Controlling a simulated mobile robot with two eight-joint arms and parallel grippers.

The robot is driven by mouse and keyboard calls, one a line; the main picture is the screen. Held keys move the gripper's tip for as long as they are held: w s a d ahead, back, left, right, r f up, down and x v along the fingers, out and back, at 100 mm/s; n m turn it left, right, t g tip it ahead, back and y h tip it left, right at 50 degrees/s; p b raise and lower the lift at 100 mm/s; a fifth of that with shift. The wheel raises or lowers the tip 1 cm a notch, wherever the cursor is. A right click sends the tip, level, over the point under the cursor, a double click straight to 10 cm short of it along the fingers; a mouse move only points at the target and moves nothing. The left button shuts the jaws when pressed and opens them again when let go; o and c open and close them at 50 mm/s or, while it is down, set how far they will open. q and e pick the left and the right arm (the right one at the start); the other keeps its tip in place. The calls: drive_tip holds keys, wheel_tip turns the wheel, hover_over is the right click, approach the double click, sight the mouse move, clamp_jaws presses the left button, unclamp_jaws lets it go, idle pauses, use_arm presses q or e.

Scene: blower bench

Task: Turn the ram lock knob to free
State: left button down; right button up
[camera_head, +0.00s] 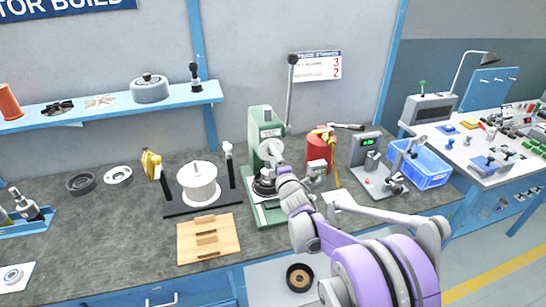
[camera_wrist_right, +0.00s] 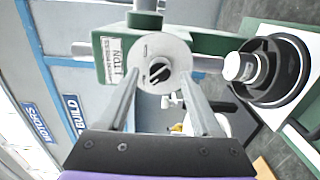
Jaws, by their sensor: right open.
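The green arbor press (camera_head: 266,122) stands on the bench, with its long lever rising at the right. In the right wrist view, its green body (camera_wrist_right: 200,43) carries a label and a pale round plate with the ram lock knob (camera_wrist_right: 158,70), a small disc with a dark slot-like mark, at the middle. My right gripper (camera_wrist_right: 160,85) is open, with one finger on either side of the knob; I cannot tell whether they touch it. In the head view my right gripper (camera_head: 275,162) is in front of the press and partly hides it. My left gripper is not in view.
A white spool on a black stand (camera_head: 175,209) and a wooden block tray (camera_head: 190,246) lie left of the press. A red can (camera_head: 318,146), a grey device with a display (camera_head: 366,150) and a blue bin (camera_head: 426,180) stand right. Bare bench shows at left.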

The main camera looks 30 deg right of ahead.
drive_tip(key=b+v, duration=0.1)
drive_tip(key=v, duration=0.9)
drive_tip(key=s+a+f+m+g+y+p, duration=0.1)
drive_tip(key=s+a+f+m+g, duration=0.2)
drive_tip(key=s, duration=0.6)
drive_tip(key=s+a+f+m+g+y, duration=0.1)
drive_tip(key=s+a+f+m+g, duration=0.3)
drive_tip(key=s+a+m, duration=0.3)
drive_tip(key=s+a+f+m+g+y+p, duration=0.1)
drive_tip(key=s+a+f+m+g, duration=0.3)
drive_tip(key=s+a, duration=0.4)
drive_tip(key=s+m+g+y, duration=0.1)
drive_tip(key=s, duration=0.2)
drive_tip(key=shift+s+a+p, duration=0.2)
drive_tip(key=shift+s+p, duration=0.1)
drive_tip(key=shift+s, duration=0.1)
drive_tip(key=shift+f, duration=0.1)
